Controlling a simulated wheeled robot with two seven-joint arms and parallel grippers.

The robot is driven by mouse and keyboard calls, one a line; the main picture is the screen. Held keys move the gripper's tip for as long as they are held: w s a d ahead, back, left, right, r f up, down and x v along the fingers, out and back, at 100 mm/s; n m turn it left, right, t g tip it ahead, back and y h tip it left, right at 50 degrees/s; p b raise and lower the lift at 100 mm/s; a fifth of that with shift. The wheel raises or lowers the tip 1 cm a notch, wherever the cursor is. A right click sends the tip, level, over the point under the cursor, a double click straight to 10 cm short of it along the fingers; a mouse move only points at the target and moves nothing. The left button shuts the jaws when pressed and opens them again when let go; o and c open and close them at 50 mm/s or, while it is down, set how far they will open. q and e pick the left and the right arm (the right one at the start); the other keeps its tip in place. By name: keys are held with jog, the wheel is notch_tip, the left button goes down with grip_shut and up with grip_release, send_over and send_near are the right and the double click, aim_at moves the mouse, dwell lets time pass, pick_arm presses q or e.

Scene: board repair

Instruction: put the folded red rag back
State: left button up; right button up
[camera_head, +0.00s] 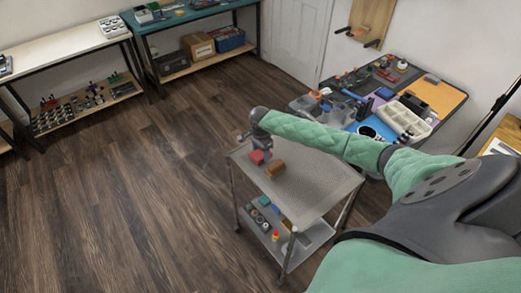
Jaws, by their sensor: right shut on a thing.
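My right arm reaches in from the right, and its gripper (260,153) points down over the top of the grey cart (315,185). The gripper is shut on the folded red rag (256,158), a small red block shape at the fingertips. The rag is over the cart's top near its far left corner; I cannot tell whether it touches the surface. A brown block-like thing (275,169) lies on the cart top just right of and nearer than the rag. My left gripper is not in view.
The cart's lower shelf (316,236) holds several small items. A cluttered workbench (448,99) with a white organiser tray (404,119) stands behind it to the right. The cart top's right part is bare. Open wooden floor (130,200) lies to the left.

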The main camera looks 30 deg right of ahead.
aim_at(260, 153)
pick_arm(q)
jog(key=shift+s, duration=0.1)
pick_arm(e)
jog(key=shift+f, duration=0.1)
jog(key=o, duration=0.9)
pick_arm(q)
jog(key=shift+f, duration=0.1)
pick_arm(e)
jog(key=shift+o, duration=0.2)
jog(key=shift+r, duration=0.4)
notch_tip(260, 153, up, 4)
jog(key=shift+r+b, duration=0.15)
jog(key=shift+b, duration=0.8)
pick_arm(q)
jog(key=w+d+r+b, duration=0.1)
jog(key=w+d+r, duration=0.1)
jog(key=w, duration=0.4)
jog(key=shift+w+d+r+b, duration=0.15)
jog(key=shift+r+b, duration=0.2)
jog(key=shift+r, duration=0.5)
pick_arm(e)
notch_tip(260, 153, up, 7)
